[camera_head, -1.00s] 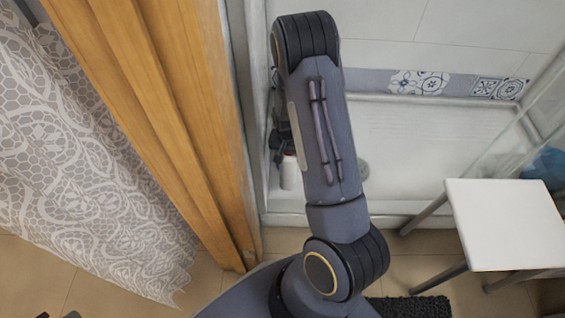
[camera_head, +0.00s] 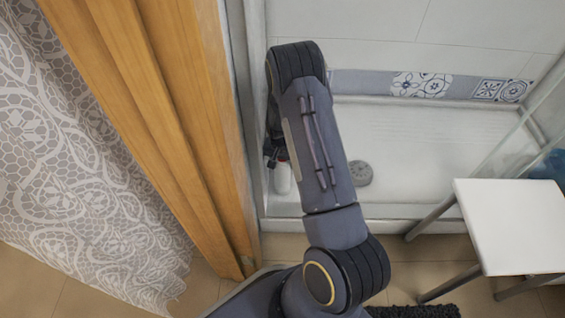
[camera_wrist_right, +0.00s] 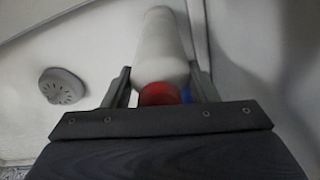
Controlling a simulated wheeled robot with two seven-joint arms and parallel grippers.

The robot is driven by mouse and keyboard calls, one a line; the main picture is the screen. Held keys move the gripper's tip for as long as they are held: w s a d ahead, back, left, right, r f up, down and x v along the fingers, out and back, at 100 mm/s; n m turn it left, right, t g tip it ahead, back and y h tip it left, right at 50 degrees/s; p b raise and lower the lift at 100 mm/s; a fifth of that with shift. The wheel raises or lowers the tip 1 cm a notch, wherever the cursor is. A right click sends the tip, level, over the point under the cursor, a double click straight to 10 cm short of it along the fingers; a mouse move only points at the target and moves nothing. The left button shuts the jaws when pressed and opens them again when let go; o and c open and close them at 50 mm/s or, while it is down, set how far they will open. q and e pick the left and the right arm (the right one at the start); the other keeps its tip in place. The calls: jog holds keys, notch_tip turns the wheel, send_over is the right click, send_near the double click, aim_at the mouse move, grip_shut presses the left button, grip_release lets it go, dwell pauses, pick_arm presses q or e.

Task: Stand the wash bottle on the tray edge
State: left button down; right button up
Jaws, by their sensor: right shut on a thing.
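The wash bottle (camera_wrist_right: 160,45) is white with a red cap and sits between the fingers of my right gripper (camera_wrist_right: 158,88) in the wrist view. That gripper is shut on the bottle near its cap end. In the head view, my right gripper (camera_head: 272,150) is mostly hidden behind my right arm, with the white bottle (camera_head: 282,180) just below it. The bottle is inside the shower at its left side; whether its base touches the tray cannot be told. The white shower tray (camera_head: 430,150) has a raised front edge (camera_head: 400,211). My left gripper is out of view.
A round grey drain (camera_head: 361,173) lies in the tray; it also shows in the wrist view (camera_wrist_right: 62,87). A wooden door frame (camera_head: 165,120) and patterned curtain (camera_head: 80,150) stand left. A white stool (camera_head: 515,225) and glass panel (camera_head: 520,130) are right.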

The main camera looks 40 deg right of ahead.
jog(key=shift+f, duration=0.2)
jog(key=o, duration=1.6)
jog(key=r+p, duration=0.1)
jog(key=r, duration=0.3)
jog(key=r+p, duration=0.2)
jog(key=r, duration=0.2)
jog(key=s+a+r+p, duration=0.1)
jog(key=r+p, duration=0.1)
jog(key=r, duration=0.2)
jog(key=shift+a+r, duration=0.1)
jog(key=shift+r, duration=0.1)
